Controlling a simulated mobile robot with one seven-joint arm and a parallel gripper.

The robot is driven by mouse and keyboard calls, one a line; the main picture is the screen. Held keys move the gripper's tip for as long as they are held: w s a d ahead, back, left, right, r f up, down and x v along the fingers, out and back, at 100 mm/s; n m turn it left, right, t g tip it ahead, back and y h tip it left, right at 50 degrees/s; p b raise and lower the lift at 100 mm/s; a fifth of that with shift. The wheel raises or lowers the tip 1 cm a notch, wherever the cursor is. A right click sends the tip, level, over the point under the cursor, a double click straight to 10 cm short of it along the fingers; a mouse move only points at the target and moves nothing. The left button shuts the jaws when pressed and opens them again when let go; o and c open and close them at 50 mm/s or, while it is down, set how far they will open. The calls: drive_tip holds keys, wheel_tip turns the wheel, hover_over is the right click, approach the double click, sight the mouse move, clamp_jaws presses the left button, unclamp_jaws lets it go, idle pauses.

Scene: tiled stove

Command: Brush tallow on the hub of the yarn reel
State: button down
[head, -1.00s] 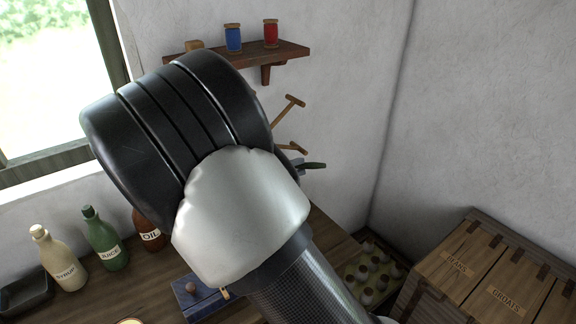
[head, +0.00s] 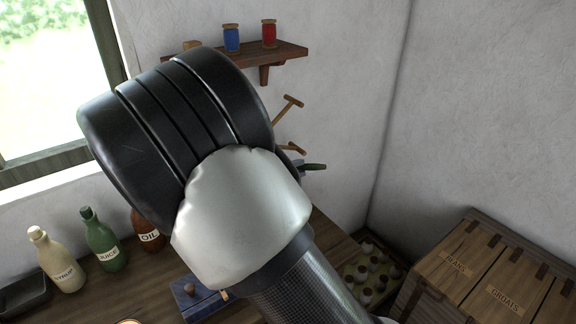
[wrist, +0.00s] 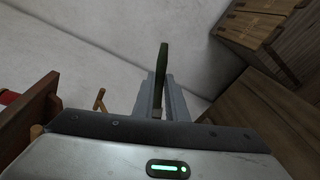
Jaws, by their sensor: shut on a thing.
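My gripper (wrist: 155,98) is shut on a slim dark green handle (wrist: 163,60), probably the brush; it points away from me in the wrist view. In the head view the green handle (head: 315,167) sticks out to the right from behind my arm. I cannot make out bristles or tallow on it. Wooden arms with crosspieces (head: 288,106), likely the yarn reel, show by the wall to the right of my arm. One also shows in the wrist view (wrist: 100,100), left of the fingers and apart from them. The reel's hub is hidden.
A wall shelf (head: 285,52) holds a blue spool (head: 231,39) and a red spool (head: 269,34). Syrup (head: 56,261), juice (head: 103,240) and oil (head: 148,232) bottles stand on the table, with a blue box (head: 198,297). Wooden bins (head: 470,268) stand at right.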

drive_tip(key=shift+w+a, duration=0.7)
drive_tip(key=shift+w, duration=0.3)
drive_tip(key=shift+w+a, duration=0.7)
drive_tip(key=shift+w, duration=0.35)
drive_tip(key=shift+w+a, duration=0.7)
drive_tip(key=shift+w, duration=0.3)
drive_tip(key=shift+w+a, duration=0.35)
drive_tip(key=shift+w, duration=0.2)
drive_tip(key=shift+b, duration=0.8)
drive_tip(key=shift+s+d+b, duration=0.15)
drive_tip(key=shift+s+d, duration=0.4)
drive_tip(key=shift+s, duration=0.3)
drive_tip(key=shift+s+d+b, duration=0.1)
drive_tip(key=shift+s+d, duration=0.45)
drive_tip(key=shift+s, duration=0.25)
drive_tip(key=shift+s+d+b, duration=0.15)
drive_tip(key=shift+s+d, duration=0.4)
drive_tip(key=shift+s, duration=0.3)
drive_tip(key=shift+s+d, duration=0.45)
drive_tip(key=shift+s, duration=0.15)
drive_tip(key=shift+s+d, duration=0.4)
drive_tip(key=shift+s, duration=0.2)
